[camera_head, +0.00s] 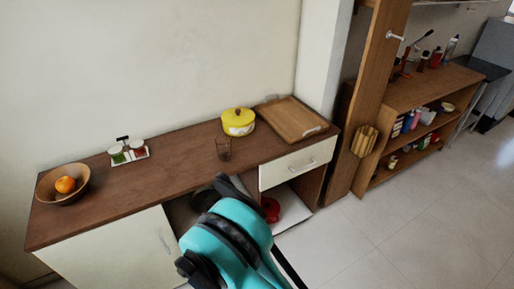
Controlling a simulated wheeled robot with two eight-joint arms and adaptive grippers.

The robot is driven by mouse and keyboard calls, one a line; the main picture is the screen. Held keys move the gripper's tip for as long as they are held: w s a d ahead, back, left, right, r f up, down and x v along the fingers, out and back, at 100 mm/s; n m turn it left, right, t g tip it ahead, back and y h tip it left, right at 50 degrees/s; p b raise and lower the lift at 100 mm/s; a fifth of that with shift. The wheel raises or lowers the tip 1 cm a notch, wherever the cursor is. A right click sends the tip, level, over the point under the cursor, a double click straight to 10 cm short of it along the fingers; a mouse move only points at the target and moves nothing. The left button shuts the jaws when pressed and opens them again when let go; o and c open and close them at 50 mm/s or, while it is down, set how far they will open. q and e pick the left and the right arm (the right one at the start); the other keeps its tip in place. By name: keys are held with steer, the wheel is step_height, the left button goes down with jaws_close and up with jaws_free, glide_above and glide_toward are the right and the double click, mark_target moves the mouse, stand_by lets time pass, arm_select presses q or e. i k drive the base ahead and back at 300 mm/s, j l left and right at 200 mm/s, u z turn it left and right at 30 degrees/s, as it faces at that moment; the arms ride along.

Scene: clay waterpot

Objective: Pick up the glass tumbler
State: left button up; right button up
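The glass tumbler (223,149) is a small, clear, dark-tinted glass. It stands upright near the front edge of the brown sideboard top, in front of the yellow pot. One of my arms, teal and black, rises from the bottom of the head view, and its upper end is in front of the sideboard, below the tumbler. Dark parts at that end may belong to my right gripper (228,189), but its fingers cannot be made out. Nothing of mine visibly touches the tumbler. My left gripper is not in view.
The sideboard (160,190) also bears a wooden bowl with an orange (65,185), a condiment set (128,151), a yellow pot (238,122) and a wooden tray (291,119). A red item (270,209) sits in the open compartment below.

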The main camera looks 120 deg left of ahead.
mark_target(223, 142)
steer(key=u, duration=4.5)
steer(key=i+z, duration=0.35)
steer(key=i+j+z, duration=0.35)
steer(key=i, duration=0.15)
steer(key=i+j+z, duration=0.3)
steer(key=i+l, duration=0.1)
